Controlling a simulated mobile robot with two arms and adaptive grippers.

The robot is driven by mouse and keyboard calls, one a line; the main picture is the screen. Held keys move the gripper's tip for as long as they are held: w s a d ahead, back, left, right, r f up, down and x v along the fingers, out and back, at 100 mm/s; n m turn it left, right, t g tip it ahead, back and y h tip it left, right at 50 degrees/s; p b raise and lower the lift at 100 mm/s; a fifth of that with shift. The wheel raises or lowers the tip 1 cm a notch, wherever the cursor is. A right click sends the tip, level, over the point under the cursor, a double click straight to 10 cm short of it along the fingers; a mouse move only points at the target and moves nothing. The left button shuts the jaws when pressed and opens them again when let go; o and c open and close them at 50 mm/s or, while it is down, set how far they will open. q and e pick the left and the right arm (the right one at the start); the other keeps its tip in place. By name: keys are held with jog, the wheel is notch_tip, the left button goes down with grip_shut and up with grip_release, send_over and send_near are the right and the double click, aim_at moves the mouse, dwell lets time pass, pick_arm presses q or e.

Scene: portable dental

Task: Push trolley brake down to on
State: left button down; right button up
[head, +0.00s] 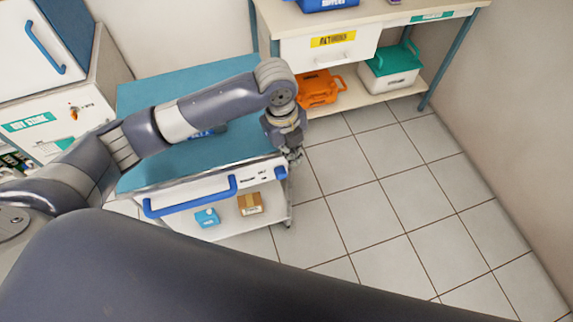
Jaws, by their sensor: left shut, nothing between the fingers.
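The trolley (240,148) stands left of centre, with a teal top and a white front. A blue bar handle (190,198) runs along its front. At the right end of the front is a small blue piece (281,172) beside small dark markings, too small to read; it looks like the brake lever, but I cannot tell its setting. My left gripper (294,157) is shut and empty, pointing down at the trolley's front right corner, just above the blue piece. I cannot tell whether they touch. My left arm hides part of the top. My right gripper is out of view.
A blue box (207,217) and a brown box (250,204) sit on the trolley's lower shelf. A bench (400,12) at the back holds an orange case (318,90) and a green-lidded bin (390,68) below. The tiled floor (390,200) on the right is clear.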

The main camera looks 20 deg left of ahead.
aim_at(281, 172)
pick_arm(q)
jog(key=a+r+m, duration=0.1)
jog(key=a+r+m+y, duration=0.1)
jog(key=r+m, duration=0.1)
jog(key=shift+a+r+g, duration=0.3)
jog(key=shift+a, duration=0.05)
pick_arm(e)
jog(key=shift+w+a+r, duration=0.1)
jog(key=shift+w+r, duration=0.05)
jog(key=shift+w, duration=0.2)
pick_arm(q)
jog(key=shift+f, duration=0.1)
notch_tip(281, 172, down, 14)
jog(key=shift+r+p, duration=0.1)
jog(key=shift+p, duration=0.4)
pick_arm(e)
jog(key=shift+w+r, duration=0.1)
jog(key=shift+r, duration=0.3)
